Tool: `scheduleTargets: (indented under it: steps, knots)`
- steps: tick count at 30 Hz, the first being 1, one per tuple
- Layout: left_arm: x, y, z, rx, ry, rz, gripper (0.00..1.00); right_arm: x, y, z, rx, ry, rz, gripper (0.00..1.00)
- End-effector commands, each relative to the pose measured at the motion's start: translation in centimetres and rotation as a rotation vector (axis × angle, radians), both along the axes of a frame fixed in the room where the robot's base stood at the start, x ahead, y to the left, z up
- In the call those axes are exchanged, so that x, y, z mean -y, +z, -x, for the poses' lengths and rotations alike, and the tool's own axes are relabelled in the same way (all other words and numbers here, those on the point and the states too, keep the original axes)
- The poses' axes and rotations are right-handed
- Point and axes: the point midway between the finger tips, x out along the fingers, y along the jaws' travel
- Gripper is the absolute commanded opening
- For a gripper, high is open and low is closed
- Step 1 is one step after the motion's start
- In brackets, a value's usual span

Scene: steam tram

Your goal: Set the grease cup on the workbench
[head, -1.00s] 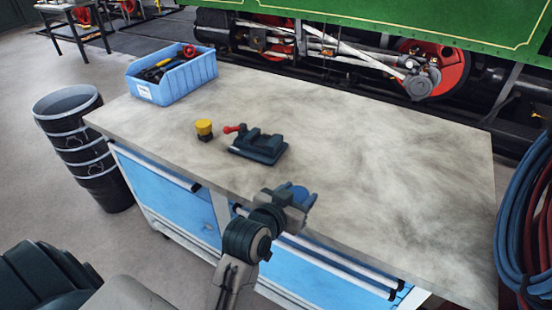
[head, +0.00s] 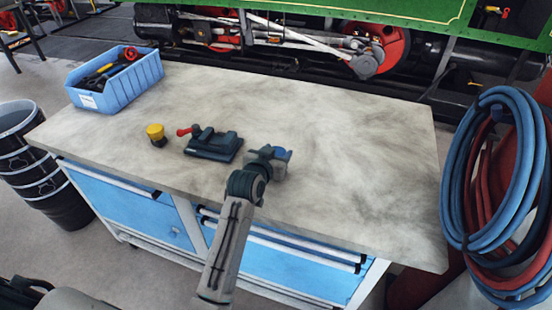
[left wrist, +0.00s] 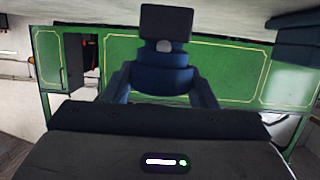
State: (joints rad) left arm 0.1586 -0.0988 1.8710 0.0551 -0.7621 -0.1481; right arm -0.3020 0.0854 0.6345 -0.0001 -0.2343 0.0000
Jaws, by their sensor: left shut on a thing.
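My left gripper (head: 278,154) is over the front middle of the workbench (head: 350,150), just right of the vise; its height above the top is hard to tell. It is shut on a dark blue thing, which I take for the grease cup (left wrist: 165,78). In the left wrist view the cup sits between the two fingers, with a dark square part above its rounded body. In the head view only a small bit of blue shows at the gripper. My right gripper is not in view.
A dark vise (head: 213,144) with a red knob and a small yellow-topped thing (head: 155,133) stand left of the gripper. A blue bin (head: 120,80) of tools is at the back left. The bench's right half is clear. Hoses (head: 470,180) hang at the right.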

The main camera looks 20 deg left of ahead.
Motion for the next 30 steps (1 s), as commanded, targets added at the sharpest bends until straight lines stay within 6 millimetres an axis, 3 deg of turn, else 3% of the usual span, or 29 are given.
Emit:
scheduleTargets:
  steps: [6, 17, 18, 20, 21, 30]
  knots:
    - [0.0, -2.5, 0.1, -0.001, 0.001, -0.001, 0.18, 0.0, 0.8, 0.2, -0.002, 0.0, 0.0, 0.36]
    - [0.0, -3.0, 0.1, -0.001, 0.0, 0.0, 0.18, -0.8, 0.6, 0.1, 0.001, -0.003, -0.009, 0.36]
    - [0.0, -3.1, 0.2, -0.004, 0.0, 0.0, 0.58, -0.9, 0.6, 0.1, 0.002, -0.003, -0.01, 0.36]
    - [0.0, -3.1, 0.2, -0.003, 0.0, 0.0, 0.69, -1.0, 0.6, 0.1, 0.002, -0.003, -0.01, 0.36]
    - [0.0, -3.0, 0.2, -0.003, 0.0, 0.0, 0.74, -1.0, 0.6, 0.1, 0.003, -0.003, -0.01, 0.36]
    - [0.0, -2.8, 0.1, -0.002, 0.0, 0.0, 0.74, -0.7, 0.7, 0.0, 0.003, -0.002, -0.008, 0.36]
